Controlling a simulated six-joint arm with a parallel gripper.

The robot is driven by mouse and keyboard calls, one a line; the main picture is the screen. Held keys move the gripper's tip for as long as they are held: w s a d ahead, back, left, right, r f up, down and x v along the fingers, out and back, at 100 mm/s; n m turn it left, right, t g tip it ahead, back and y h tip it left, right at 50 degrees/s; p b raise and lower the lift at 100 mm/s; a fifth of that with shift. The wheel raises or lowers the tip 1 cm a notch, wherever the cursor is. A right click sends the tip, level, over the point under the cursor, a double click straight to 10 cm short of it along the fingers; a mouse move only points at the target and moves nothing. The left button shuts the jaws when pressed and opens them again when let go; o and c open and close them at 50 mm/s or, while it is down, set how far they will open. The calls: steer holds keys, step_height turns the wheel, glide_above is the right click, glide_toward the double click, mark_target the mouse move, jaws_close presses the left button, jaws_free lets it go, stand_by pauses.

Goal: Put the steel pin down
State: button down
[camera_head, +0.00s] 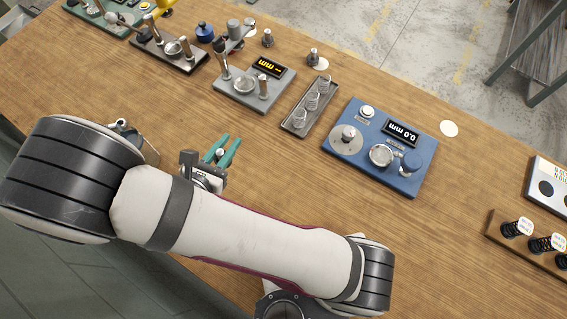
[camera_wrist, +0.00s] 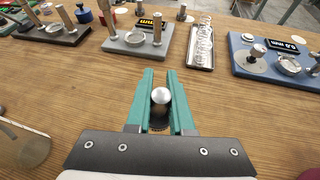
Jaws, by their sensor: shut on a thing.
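My gripper (camera_head: 221,152) has green fingers and is left of centre in the head view, over bare wood near the table's front. In the wrist view my gripper (camera_wrist: 160,98) is shut on the steel pin (camera_wrist: 161,96), whose round shiny top shows between the fingertips. The steel pin (camera_head: 220,153) also shows as a small bright spot between the fingers in the head view. Its lower end is hidden, so I cannot tell whether it touches the table.
Behind my gripper stand a grey gauge station (camera_head: 252,91), a tray of springs (camera_head: 297,118) and a blue device reading 0.0 mm (camera_head: 348,165). A rack with black springs (camera_head: 497,232) is at the right. Bare wooden table (camera_head: 285,175) lies right of my gripper.

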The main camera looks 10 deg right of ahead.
steer(key=s+d+f+m+g+h, duration=0.1)
steer(key=s+d+m+g+h, duration=0.25)
steer(key=d, duration=0.75)
steer(key=s+d+m+g+h, duration=0.2)
steer(key=d+m+g, duration=0.3)
steer(key=d, duration=0.6)
steer(key=shift+g, duration=0.35)
steer(key=f, duration=0.8)
steer(key=shift+s+d, duration=0.15)
steer(key=shift+d, duration=0.1)
steer(key=shift+f, duration=0.15)
steer(key=shift+f, duration=0.1)
steer(key=c, duration=1.1)
jaws_free()
